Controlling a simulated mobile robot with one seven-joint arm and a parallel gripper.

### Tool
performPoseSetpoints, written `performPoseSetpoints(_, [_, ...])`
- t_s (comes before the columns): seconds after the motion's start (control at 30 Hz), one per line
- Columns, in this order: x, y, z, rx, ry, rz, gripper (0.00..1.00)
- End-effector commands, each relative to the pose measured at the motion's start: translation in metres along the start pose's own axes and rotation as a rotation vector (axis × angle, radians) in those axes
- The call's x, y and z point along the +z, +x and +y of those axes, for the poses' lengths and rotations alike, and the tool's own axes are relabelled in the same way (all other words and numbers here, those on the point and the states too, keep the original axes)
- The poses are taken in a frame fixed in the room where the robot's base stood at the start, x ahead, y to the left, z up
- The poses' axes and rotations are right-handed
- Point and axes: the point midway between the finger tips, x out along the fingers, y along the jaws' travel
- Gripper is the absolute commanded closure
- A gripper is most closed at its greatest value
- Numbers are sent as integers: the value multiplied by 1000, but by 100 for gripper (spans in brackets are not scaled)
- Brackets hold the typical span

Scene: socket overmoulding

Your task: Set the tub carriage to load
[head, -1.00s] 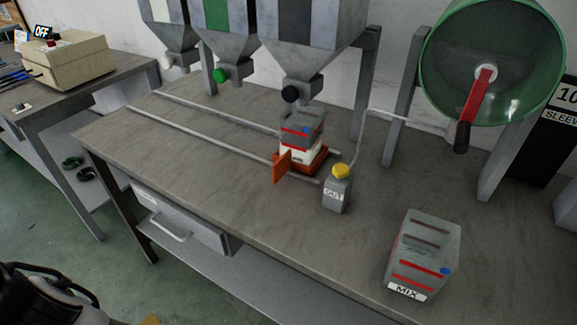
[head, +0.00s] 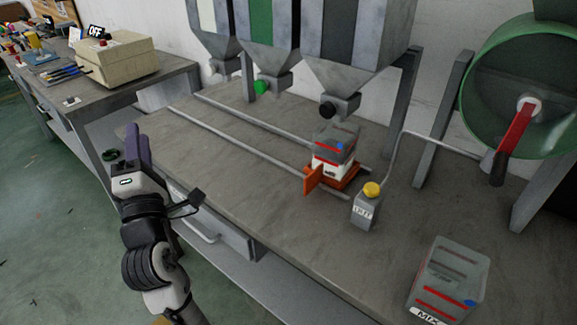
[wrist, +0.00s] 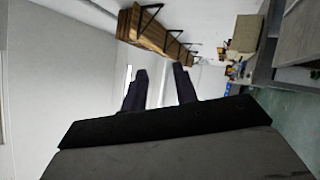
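The tub carriage (head: 314,179) is an orange base with an upright orange plate, at the right end of two thin rails (head: 245,146) on the bench. A white block with red marks sits on it, with a grey see-through tub (head: 335,141) with red lines and a blue dot on top. The tub is below the dark-striped hopper's black knob (head: 327,110). My gripper (head: 139,132) is left of the bench's front edge, pointing up, well apart from the carriage. In the wrist view my gripper (wrist: 159,70) shows two parted fingers with nothing between them.
A yellow-topped grey post (head: 366,207) stands on the bench in front of the carriage. A tub labelled MIX (head: 446,281) stands at the front right. A green drum (head: 520,90) with a red crank is at the right. The rails left of the carriage are clear.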

Motion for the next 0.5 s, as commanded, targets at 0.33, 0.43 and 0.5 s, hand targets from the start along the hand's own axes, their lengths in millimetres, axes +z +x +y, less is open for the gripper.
performPoseSetpoints(0.33, [174,-74,-150,-808,-1213,-323,71])
performPoseSetpoints(0.43, [204,-101,-162,-989,-1403,-334,71])
performPoseSetpoints(0.5, [216,-114,-166,-1073,-1486,-335,71])
